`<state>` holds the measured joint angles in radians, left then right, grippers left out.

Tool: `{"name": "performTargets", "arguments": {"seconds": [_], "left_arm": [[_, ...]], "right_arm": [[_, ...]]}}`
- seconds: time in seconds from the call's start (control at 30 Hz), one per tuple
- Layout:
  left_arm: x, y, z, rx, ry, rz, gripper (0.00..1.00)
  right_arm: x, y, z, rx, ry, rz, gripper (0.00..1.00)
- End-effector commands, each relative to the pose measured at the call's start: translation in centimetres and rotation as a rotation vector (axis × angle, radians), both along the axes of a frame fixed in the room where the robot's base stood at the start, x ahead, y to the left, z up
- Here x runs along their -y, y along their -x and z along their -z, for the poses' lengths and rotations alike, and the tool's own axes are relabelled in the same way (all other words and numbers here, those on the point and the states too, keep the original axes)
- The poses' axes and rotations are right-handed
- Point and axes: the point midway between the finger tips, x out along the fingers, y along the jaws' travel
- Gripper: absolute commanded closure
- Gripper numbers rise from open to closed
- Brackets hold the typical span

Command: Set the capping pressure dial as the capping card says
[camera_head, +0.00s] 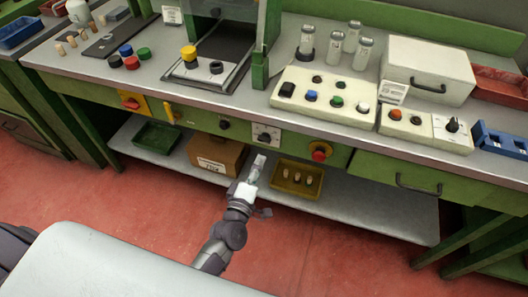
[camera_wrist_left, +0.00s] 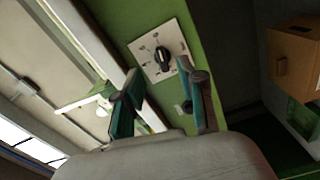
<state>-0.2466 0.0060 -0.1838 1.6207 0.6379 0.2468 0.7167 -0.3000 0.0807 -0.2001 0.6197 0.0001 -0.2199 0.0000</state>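A dial with a black knob on a square white plate (camera_head: 266,135) sits on the green front panel of the bench. The wrist view shows its knob (camera_wrist_left: 163,56) with marks around it, too small to read. My left gripper (camera_head: 259,164) is below and in front of this plate, apart from it. In the wrist view its two fingers (camera_wrist_left: 158,78) are spread and empty, facing the plate. Another black knob on a white plate (camera_head: 453,125) is on a box on the right. White cards stand at the right (camera_head: 393,92) and back left (camera_head: 172,15); their text is unreadable. My right gripper is not in view.
The lower shelf holds a cardboard box (camera_head: 216,155) and a yellow tray (camera_head: 297,178) of corks. The bench edge overhangs the panel.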

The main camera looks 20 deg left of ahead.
Motion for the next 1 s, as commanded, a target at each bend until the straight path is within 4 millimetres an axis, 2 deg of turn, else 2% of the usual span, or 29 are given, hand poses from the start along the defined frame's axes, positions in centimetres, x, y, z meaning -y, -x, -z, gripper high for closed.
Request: {"name": "performTargets", "arguments": {"seconds": [0.1, 0.23, 0.83, 0.93, 1.0], "left_arm": [[-0.1, 2.0, 0.0, 0.0, 0.0, 0.0, 0.6], [-0.1, 3.0, 0.0, 0.001, 0.001, 0.0, 0.6], [-0.1, 3.3, 0.0, 0.001, 0.0, 0.0, 0.6], [0.1, 3.5, 1.2, -0.026, -0.03, 0.01, 0.6], [0.3, 4.0, 3.5, -0.079, -0.094, 0.033, 0.6]], "right_arm": [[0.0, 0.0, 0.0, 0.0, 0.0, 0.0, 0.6], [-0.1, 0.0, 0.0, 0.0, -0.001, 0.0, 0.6], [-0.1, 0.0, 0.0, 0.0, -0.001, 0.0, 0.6], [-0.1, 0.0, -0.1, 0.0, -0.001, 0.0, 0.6], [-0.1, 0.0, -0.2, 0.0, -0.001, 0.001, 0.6]]}}
